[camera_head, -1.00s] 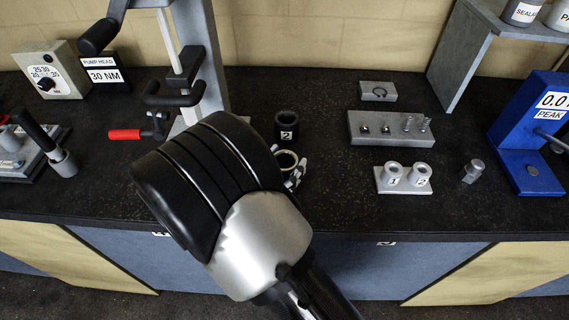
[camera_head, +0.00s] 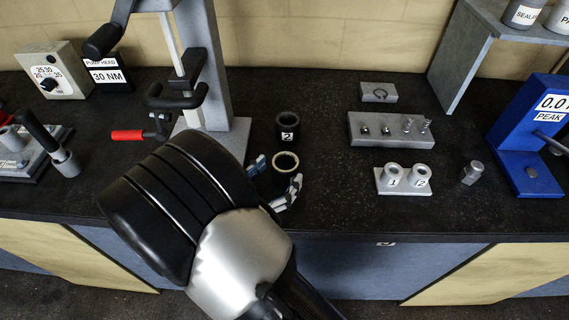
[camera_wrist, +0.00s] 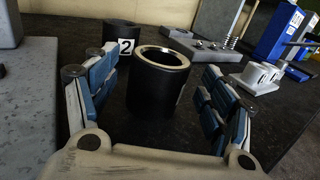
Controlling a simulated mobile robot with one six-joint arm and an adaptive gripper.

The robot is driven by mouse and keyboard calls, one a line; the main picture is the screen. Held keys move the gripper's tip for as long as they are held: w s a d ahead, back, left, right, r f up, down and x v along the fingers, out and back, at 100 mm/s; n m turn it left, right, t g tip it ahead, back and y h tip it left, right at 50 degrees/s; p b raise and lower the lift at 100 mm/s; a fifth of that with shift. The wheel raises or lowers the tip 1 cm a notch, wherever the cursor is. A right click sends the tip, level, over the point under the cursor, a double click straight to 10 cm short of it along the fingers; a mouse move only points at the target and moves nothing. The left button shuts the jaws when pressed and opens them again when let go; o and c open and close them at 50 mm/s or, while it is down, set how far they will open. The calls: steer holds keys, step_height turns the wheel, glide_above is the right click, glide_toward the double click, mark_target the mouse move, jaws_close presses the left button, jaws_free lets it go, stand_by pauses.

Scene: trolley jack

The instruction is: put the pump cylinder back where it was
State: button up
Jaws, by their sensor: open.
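A black cylinder with a bright metal rim, which looks like the pump cylinder (camera_head: 285,162), stands upright on the bench in front of a black ring-shaped part labelled 2 (camera_head: 287,128). My gripper (camera_head: 274,179) is open, with its blue and grey fingers on either side of the cylinder. In the wrist view the cylinder (camera_wrist: 157,88) stands between the spread fingers of my gripper (camera_wrist: 160,98), with a gap on both sides. The labelled part (camera_wrist: 120,37) is behind it to the left.
A grey press stand (camera_head: 228,135) with a red-handled lever (camera_head: 128,135) is left of the cylinder. To the right are a grey holder with sleeves 1 and 2 (camera_head: 404,180), a block with small parts (camera_head: 365,135) and a blue gauge stand (camera_head: 515,135). Bench between is clear.

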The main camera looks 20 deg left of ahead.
steer(key=p+v, duration=0.1)
steer(key=v, duration=0.7)
steer(key=shift+s, duration=0.15)
steer(key=shift+r, duration=0.1)
steer(key=d+r+m+g+h, duration=0.25)
steer(key=d+m+g, duration=0.2)
steer(key=d, duration=0.35)
steer(key=d+r+m+g+h, duration=0.1)
steer(key=d+r+m+g, duration=0.25)
steer(key=d+m, duration=0.35)
steer(key=d+r+m+g+h, duration=0.25)
steer(key=d+m+g, duration=0.25)
steer(key=d, duration=0.5)
steer(key=s+d+r+m+y, duration=0.5)
steer(key=s+m+y, duration=0.3)
steer(key=m, duration=0.8)
steer(key=shift+s+d+r+y, duration=0.25)
steer(key=shift+r+y, duration=0.65)
steer(key=shift+y, duration=0.6)
